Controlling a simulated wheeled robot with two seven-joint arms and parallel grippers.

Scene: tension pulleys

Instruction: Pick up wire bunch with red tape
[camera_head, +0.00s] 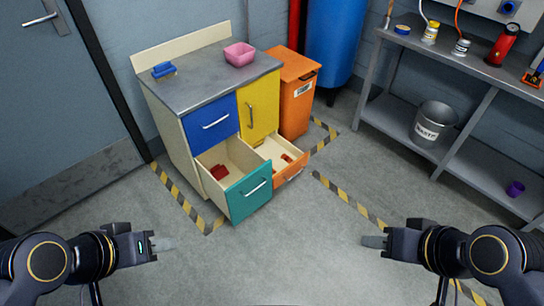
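I cannot make out a wire bunch with red tape for certain. A small red object (219,172) lies in the open teal drawer (250,193), and another small reddish object (287,158) lies in the open orange drawer (292,172); both are too small to identify. My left gripper (163,244) is at the lower left, over the floor in front of the cabinet. My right gripper (374,242) is at the lower right, over the floor. Both look empty and are well apart from the drawers. Their finger gaps do not show clearly.
A pink bowl (239,56) and a blue object (164,70) sit on the cabinet top (205,80). An orange cabinet (296,105) stands beside it. The right shelf (465,66) holds cans, a red bottle (502,45) and a metal bucket (433,125). The middle floor is clear.

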